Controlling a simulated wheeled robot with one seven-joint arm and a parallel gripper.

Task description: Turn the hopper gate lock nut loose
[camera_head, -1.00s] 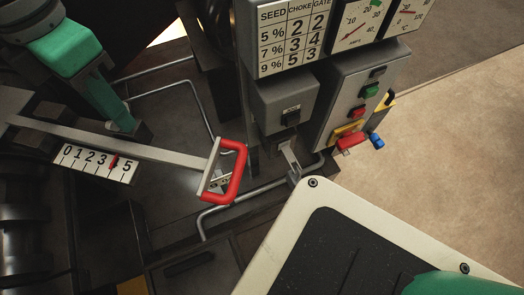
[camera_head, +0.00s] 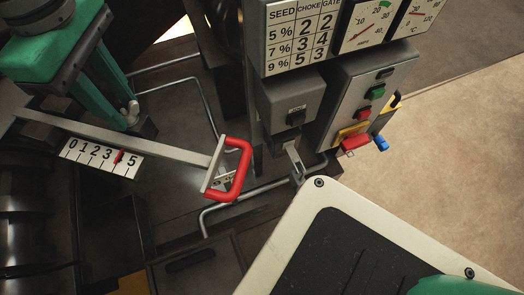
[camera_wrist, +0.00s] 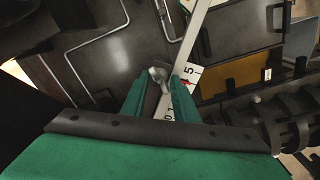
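The lock nut (camera_head: 133,108) is a small pale metal wing-shaped piece beside my fingertips, behind the gate bar. It also shows in the wrist view (camera_wrist: 158,75), near the gap between my two green fingers. My gripper (camera_head: 120,114) points down from the upper left, with its fingers apart. In the wrist view my gripper (camera_wrist: 158,84) is open, with a gap around the nut; whether a finger touches it I cannot tell. The flat gate bar (camera_head: 150,151) ends in a red handle (camera_head: 238,170). A red pointer covers the 4 on the scale plate (camera_head: 98,165).
Bent metal rods (camera_head: 180,80) run behind the bar. A grey control box (camera_head: 352,100) with buttons and a panel with a table and dials (camera_head: 297,45) stand right of it. Dark machine parts (camera_head: 25,215) fill the left. Open floor (camera_head: 460,140) lies right.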

